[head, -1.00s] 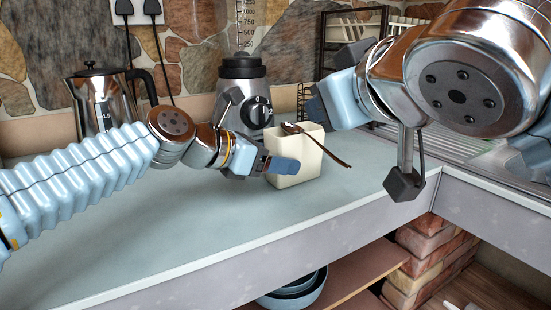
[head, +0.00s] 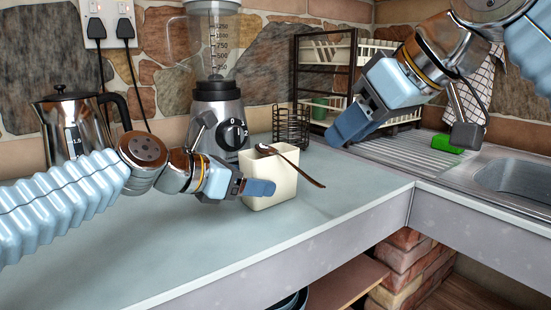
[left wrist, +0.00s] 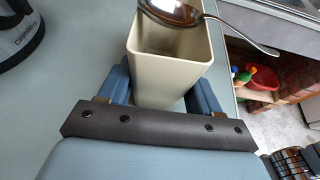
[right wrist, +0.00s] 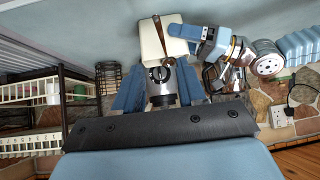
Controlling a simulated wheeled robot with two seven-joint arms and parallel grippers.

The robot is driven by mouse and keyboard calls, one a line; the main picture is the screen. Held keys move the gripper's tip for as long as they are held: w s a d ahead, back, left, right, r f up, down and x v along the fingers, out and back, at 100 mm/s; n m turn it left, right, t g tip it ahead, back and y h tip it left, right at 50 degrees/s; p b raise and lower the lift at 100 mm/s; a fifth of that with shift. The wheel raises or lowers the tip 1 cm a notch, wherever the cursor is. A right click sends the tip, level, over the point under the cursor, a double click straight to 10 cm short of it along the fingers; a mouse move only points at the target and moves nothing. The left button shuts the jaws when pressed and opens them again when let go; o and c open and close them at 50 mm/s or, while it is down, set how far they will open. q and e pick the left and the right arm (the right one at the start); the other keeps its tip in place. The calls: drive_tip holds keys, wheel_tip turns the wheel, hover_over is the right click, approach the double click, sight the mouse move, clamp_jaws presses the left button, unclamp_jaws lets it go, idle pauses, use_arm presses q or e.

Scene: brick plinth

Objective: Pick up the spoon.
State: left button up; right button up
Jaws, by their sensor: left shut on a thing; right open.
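A dark, shiny spoon (head: 296,165) rests across the top of a square cream pot (head: 282,190), its handle sticking out past the rim to the right. In the left wrist view the spoon's bowl (left wrist: 176,12) lies over the open pot (left wrist: 165,85). My left gripper (head: 260,186) is shut on the pot, with a finger on each side. My right gripper (head: 352,118) is open and empty, raised up and right of the pot. In the right wrist view the spoon (right wrist: 160,36) and pot (right wrist: 149,42) show beyond its open fingers (right wrist: 159,88), with a gap between.
A blender (head: 219,105) and a wire basket (head: 291,126) stand behind the pot. A metal coffee pot (head: 77,128) is at the left. A dish rack (head: 325,85) and a sink (head: 515,180) are at the right. The counter's front (head: 150,245) is clear.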

sight(301, 171)
drive_tip(key=x, duration=1)
drive_tip(key=shift+w+a+f, duration=0.1)
drive_tip(key=shift+a+f, duration=0.1)
drive_tip(key=shift+a, duration=0.05)
drive_tip(key=shift+c, duration=0.3)
clamp_jaws()
